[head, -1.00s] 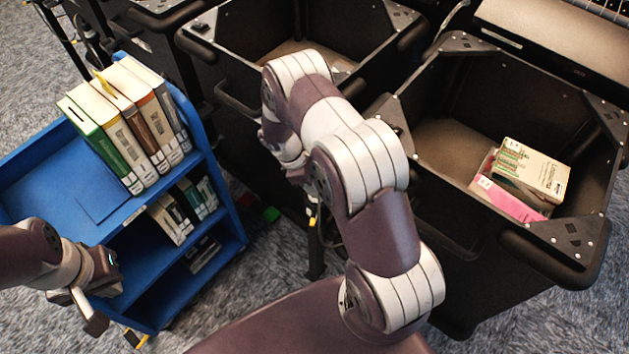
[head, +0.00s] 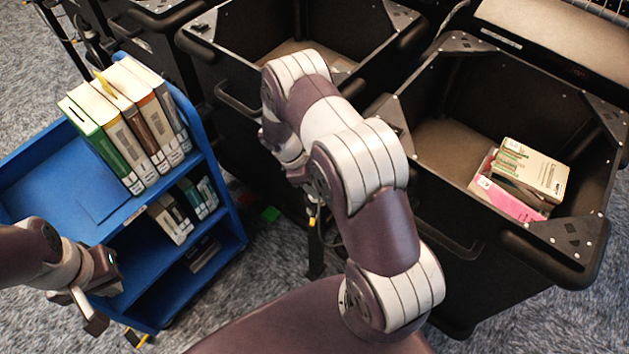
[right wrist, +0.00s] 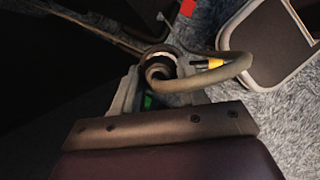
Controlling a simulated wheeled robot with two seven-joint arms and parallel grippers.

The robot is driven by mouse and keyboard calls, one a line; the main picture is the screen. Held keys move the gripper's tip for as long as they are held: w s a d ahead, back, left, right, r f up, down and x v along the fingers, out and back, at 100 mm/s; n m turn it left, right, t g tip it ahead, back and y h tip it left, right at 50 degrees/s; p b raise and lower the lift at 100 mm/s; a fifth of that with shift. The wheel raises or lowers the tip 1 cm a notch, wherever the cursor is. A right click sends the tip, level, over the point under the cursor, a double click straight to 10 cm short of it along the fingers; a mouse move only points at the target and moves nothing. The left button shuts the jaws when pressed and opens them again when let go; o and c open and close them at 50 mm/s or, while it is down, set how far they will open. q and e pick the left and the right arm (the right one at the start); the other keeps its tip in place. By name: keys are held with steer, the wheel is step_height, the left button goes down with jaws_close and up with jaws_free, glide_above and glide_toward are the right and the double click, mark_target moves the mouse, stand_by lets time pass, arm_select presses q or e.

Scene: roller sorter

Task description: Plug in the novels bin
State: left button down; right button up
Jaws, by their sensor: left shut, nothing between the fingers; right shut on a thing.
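Two black bins stand side by side, a middle one (head: 235,105) and a right one (head: 490,265). No label shows which is the novels bin. My right gripper (right wrist: 160,88) is shut on a dark round plug (right wrist: 160,66) in the right wrist view. A grey cable (right wrist: 215,79) with a yellow band curves off it to the right. Whether the plug touches a socket cannot be told; the area beyond is very dark. In the head view my right arm hides this gripper between the bins. My left gripper (head: 90,316) is shut and empty beside the blue cart.
A blue cart (head: 50,175) at left carries several upright books (head: 130,130). Books (head: 530,172) lie in the right bin. Red and green patches (head: 270,214) show low by the middle bin. Carpet is free in front of the cart and bins.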

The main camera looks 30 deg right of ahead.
steer(key=shift+f+b, duration=0.35)
steer(key=shift+f, duration=0.1)
steer(key=o, duration=1.3)
steer(key=shift+c, duration=0.2)
